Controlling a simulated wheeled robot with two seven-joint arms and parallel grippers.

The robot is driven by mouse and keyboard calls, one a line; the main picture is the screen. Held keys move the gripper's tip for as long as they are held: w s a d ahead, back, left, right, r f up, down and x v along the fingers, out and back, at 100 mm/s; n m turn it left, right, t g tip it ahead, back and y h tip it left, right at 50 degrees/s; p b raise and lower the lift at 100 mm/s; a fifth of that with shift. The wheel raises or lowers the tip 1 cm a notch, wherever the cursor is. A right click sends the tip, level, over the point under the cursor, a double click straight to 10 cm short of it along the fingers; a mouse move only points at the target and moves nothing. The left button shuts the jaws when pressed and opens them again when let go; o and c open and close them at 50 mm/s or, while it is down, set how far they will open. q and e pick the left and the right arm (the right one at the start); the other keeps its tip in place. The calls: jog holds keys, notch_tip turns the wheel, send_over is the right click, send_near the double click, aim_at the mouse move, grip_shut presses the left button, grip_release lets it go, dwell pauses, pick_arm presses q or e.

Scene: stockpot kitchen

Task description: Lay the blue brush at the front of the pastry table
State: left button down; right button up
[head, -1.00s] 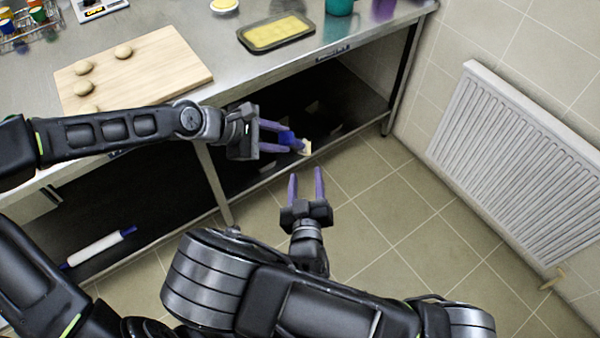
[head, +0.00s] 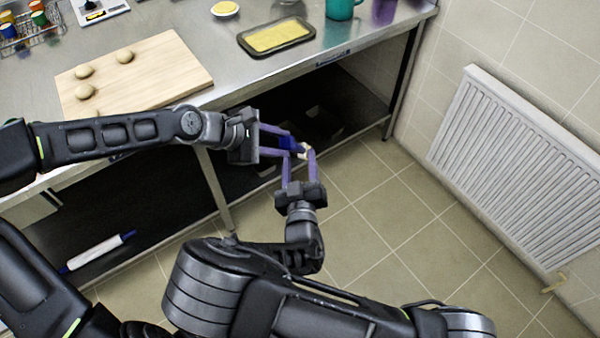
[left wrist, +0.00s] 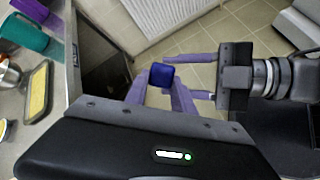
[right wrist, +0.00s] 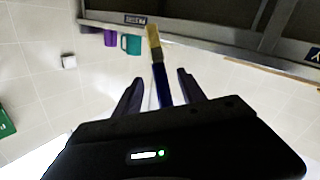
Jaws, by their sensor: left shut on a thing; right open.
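The blue brush (head: 288,143) is in my left gripper (head: 285,142), which is shut on its blue handle in front of the pastry table (head: 225,97). In the left wrist view the blue handle end (left wrist: 162,75) shows between the left fingers. In the right wrist view the brush's blue handle and tan bristles (right wrist: 154,42) show between and beyond the open fingers.
On the table are a wooden board (head: 150,75) with several dough balls, a dark tray (head: 276,37) with yellow content, and a teal cup (head: 342,8). A rolling pin (head: 97,251) lies on the lower shelf. A radiator (head: 520,165) is on the right wall.

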jog(key=w, duration=0.7)
jog(key=shift+w+d, duration=0.1)
jog(key=shift+c, duration=0.4)
pick_arm(q)
jog(key=shift+d, duration=0.1)
pick_arm(e)
grip_shut()
pick_arm(q)
jog(key=c, duration=1)
grip_release()
jog(key=v, duration=1.2)
